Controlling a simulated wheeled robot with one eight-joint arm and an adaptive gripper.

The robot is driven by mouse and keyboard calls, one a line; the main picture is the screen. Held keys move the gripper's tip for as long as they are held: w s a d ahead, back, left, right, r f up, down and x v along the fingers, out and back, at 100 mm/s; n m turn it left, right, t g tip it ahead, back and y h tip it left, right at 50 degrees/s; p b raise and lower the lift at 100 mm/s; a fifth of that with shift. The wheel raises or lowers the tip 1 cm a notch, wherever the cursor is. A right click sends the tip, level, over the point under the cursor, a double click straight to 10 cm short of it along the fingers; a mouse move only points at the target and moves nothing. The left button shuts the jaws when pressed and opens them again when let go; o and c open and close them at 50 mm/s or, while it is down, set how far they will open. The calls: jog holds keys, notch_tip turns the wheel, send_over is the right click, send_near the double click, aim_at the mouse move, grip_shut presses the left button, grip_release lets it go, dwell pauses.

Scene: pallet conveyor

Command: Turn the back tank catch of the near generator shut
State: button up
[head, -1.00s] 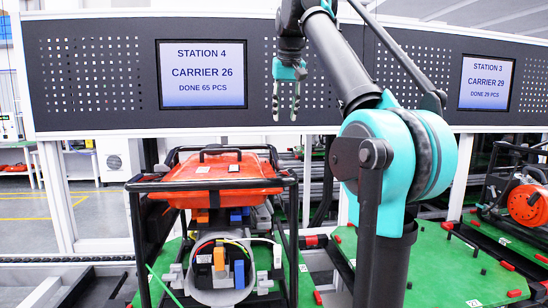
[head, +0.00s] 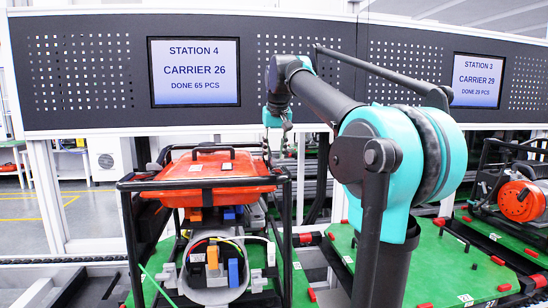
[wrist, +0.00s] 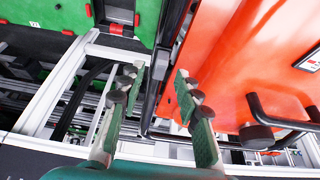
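The near generator has an orange tank (head: 205,182) inside a black tube frame (head: 124,225). In the wrist view the orange tank (wrist: 235,60) fills the right side, with its black handle (wrist: 285,125). I cannot make out the back tank catch in either view. My gripper (head: 277,145) hangs pointing down by the tank's back right corner, beyond the frame in the head view.
The generator stands on a green pallet (head: 165,262). Another green pallet (head: 440,255) lies to the right, with a second generator (head: 520,200) beyond it. A dark perforated panel with screens (head: 195,72) spans the back. Black frame bars run close to my fingers.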

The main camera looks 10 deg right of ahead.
jog(key=shift+x, duration=1.05)
grip_shut()
